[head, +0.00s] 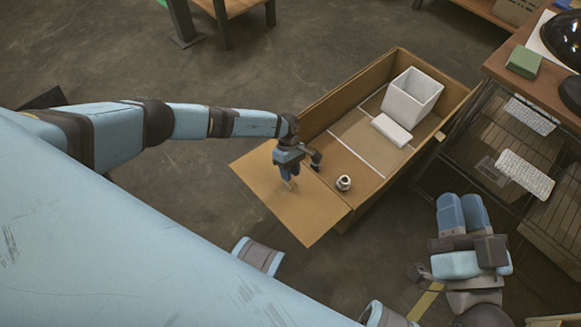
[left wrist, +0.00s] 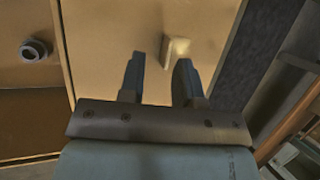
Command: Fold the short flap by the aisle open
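A long open cardboard box (head: 324,110) stands on the floor. Its short flap (head: 300,215), at the end nearer my left arm, is folded outward and lies nearly level beyond the rim. My left gripper (head: 289,181) is just above this flap, pointing down. In the left wrist view, the left gripper (left wrist: 160,75) has its two fingers clearly apart with nothing held, over the tan flap (left wrist: 110,30); contact cannot be told. My right gripper (head: 463,203) is at the lower right, away from the box, with its fingers side by side; their gap is unclear.
Inside the box are a white bin (head: 411,95), a flat white block (head: 391,130) and a small round fitting (head: 343,183), also in the left wrist view (left wrist: 34,50). A wooden bench (head: 532,60) and wire shelves stand right of the box. Floor is clear to its left.

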